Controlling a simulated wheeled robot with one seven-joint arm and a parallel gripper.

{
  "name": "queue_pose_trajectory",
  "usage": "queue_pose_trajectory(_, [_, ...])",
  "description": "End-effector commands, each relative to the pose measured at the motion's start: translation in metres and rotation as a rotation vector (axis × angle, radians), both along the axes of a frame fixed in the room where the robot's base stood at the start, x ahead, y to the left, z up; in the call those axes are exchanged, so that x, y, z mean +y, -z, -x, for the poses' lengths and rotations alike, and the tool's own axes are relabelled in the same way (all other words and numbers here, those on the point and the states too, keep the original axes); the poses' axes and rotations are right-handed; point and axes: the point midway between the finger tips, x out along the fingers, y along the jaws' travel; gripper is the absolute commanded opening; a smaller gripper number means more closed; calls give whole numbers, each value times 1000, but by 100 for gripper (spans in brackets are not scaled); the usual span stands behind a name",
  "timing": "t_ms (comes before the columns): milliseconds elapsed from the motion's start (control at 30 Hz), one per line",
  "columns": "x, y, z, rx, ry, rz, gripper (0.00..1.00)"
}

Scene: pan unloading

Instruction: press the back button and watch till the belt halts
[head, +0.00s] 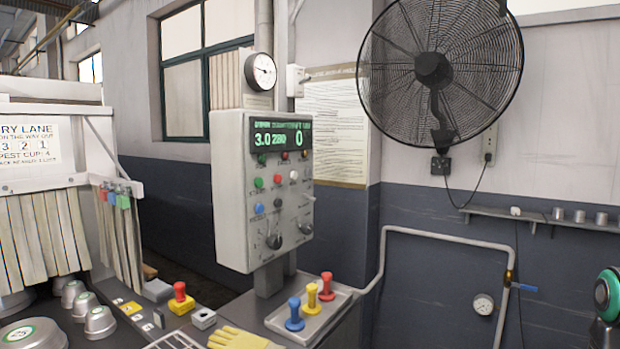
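A grey control box (262,205) stands on a post in the middle of the head view. Its green display (281,137) reads about 3.0, 280 and 0. Below it are small green, red, white, blue and dark buttons and two dark knobs; their labels are too small to read, so I cannot tell which is the back button. A red mushroom button (180,291) on a yellow base and a grey box with a button (204,318) sit on the bench below. No belt can be clearly made out. My gripper is not in view.
Blue, yellow and red knobbed handles (312,298) stand on a tray right of the post. A yellow glove (240,338) lies at the front edge. Metal cups (85,306) and a strip curtain (45,235) are at left. A fan (440,68) hangs at upper right.

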Motion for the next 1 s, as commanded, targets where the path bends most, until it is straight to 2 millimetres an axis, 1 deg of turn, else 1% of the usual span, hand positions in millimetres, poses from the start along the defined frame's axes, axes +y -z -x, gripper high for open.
queue_pose_trajectory(33, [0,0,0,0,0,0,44])
queue_pose_trajectory(67, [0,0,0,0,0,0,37])
queue_pose_trajectory(100, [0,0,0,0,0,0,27])
queue_pose_trajectory(167, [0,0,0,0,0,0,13])
queue_pose_trajectory(200, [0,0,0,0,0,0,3])
queue_pose_trajectory(233, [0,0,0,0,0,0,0])
queue_pose_trajectory(1000, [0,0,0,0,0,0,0])
